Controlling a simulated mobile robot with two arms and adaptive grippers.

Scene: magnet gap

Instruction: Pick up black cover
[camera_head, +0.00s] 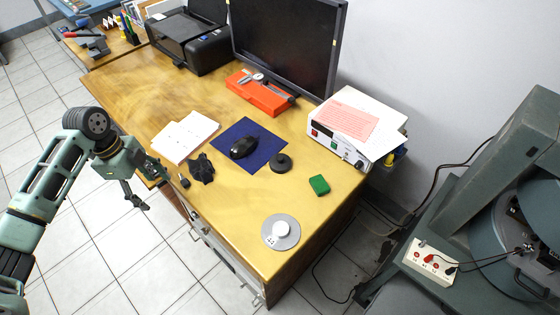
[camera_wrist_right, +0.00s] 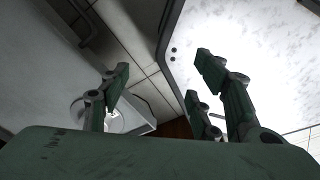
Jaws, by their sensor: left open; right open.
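A black ring-like disc (camera_head: 281,163) lies flat on the wooden desk, just right of the blue mat. A black lobed piece (camera_head: 201,168) lies near the desk's front edge. I cannot tell for sure which of these is the black cover. My left gripper (camera_head: 156,192) is open and empty at the desk's front left edge, left of the lobed piece and apart from both. My right gripper is outside the head view. In the right wrist view its fingers (camera_wrist_right: 162,82) are spread with nothing between them, and neither black piece is recognisable there.
A monitor (camera_head: 290,42) stands behind. The left desktop is clear.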

